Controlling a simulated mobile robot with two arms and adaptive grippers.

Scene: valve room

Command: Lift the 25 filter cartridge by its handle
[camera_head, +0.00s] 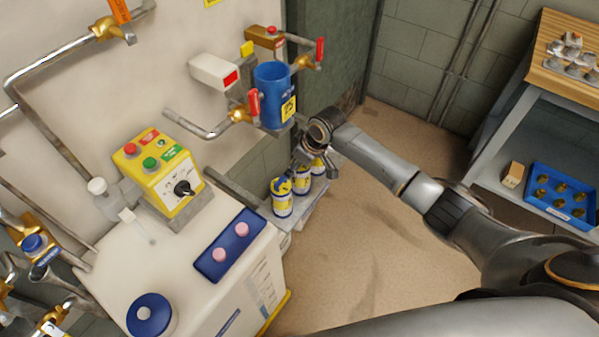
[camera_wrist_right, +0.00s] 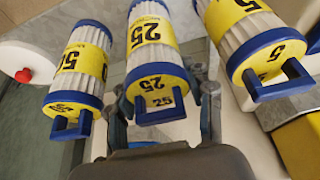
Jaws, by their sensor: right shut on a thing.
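The 25 filter cartridge (camera_wrist_right: 152,50) is white and pleated, with a yellow band marked 25 and a blue handle (camera_wrist_right: 160,112). It is the middle of three cartridges in the right wrist view. My right gripper (camera_wrist_right: 163,100) has one finger on each side of this handle and is shut on it. In the head view the gripper (camera_head: 304,158) is over the row, partly covering the 25 cartridge (camera_head: 303,186). I cannot tell whether its base touches the shelf. The 50 cartridge (camera_wrist_right: 80,65) is on its left, the 5 cartridge (camera_wrist_right: 245,40) on its right. My left gripper is not in view.
The cartridges stand on a narrow grey shelf (camera_head: 316,212) beside a white cabinet (camera_head: 262,275). A blue filter housing (camera_head: 271,95) with red-handled valves hangs above. A workbench (camera_head: 535,95) with a blue tray (camera_head: 562,212) is at right. The floor between is clear.

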